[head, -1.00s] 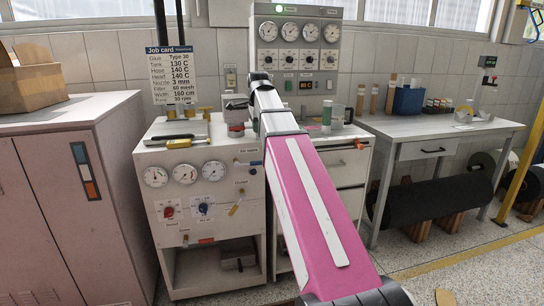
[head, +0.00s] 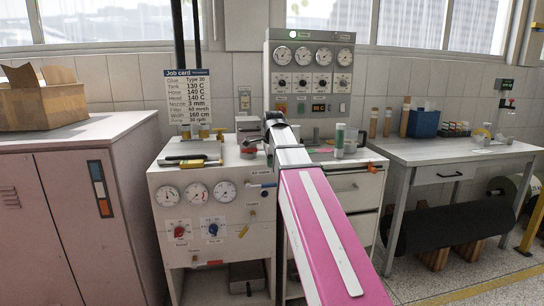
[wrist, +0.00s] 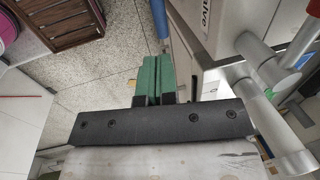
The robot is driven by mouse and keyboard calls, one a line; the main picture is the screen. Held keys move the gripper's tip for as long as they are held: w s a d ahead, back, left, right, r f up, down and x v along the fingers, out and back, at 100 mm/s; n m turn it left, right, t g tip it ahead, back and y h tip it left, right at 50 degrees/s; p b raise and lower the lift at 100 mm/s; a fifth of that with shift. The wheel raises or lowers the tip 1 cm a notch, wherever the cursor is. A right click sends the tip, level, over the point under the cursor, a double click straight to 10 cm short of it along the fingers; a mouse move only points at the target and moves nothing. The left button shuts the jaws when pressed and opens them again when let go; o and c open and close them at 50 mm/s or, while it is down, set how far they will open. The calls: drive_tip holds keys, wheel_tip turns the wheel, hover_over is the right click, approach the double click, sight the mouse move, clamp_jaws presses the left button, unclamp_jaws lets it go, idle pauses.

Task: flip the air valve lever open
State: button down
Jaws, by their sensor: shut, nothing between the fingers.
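The air valve label (head: 261,173) is on the front of the white gauge cabinet (head: 168,240). A blue lever (head: 262,185) sticks out sideways just below it, close to my arm. In the wrist view my gripper (wrist: 152,70) has green fingers shut together with nothing between them. It is beside the cabinet, left of a label ending in "alve" (wrist: 206,15). A silver pipe fitting (wrist: 262,75) stands out at the right, apart from the fingers. I cannot tell the lever's handle clearly there. In the head view my arm hides the gripper.
A yellow lever (head: 244,230) and red and blue knobs (head: 213,229) are lower on the cabinet front. A pink cupboard (head: 100,200) stands at the left, a grey table (head: 460,150) at the right. Speckled floor (wrist: 120,50) shows past the fingers.

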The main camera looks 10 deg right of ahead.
sight(273, 184)
drive_tip(key=shift+w+f, duration=0.25)
drive_tip(key=shift+f, duration=1.05)
drive_tip(key=shift+w+f, duration=0.3)
drive_tip(key=shift+f, duration=1)
drive_tip(key=shift+w+f, duration=0.25)
drive_tip(key=shift+f, duration=1.05)
drive_tip(key=shift+d+f, duration=0.1)
drive_tip(key=shift+f, duration=0.05)
drive_tip(key=f+y, duration=0.2)
drive_tip(key=y, duration=0.1)
drive_tip(key=shift+d+f, duration=0.3)
drive_tip(key=shift+f, duration=0.05)
drive_tip(key=shift+a+f+m+t+y, duration=0.15)
drive_tip(key=shift+a+f+m+y, duration=0.15)
drive_tip(key=shift+a+f+y, duration=1.2)
drive_tip(key=shift+a+f+m+t+y, duration=0.1)
drive_tip(key=shift+a+f+m+y, duration=0.45)
drive_tip(key=shift+f+y, duration=1.7)
drive_tip(key=shift+a+f+m+t+y, duration=0.15)
drive_tip(key=shift+a+f+y, duration=1.15)
drive_tip(key=shift+y, duration=1.15)
drive_tip(key=shift+a, duration=0.25)
drive_tip(key=shift+s, duration=0.1)
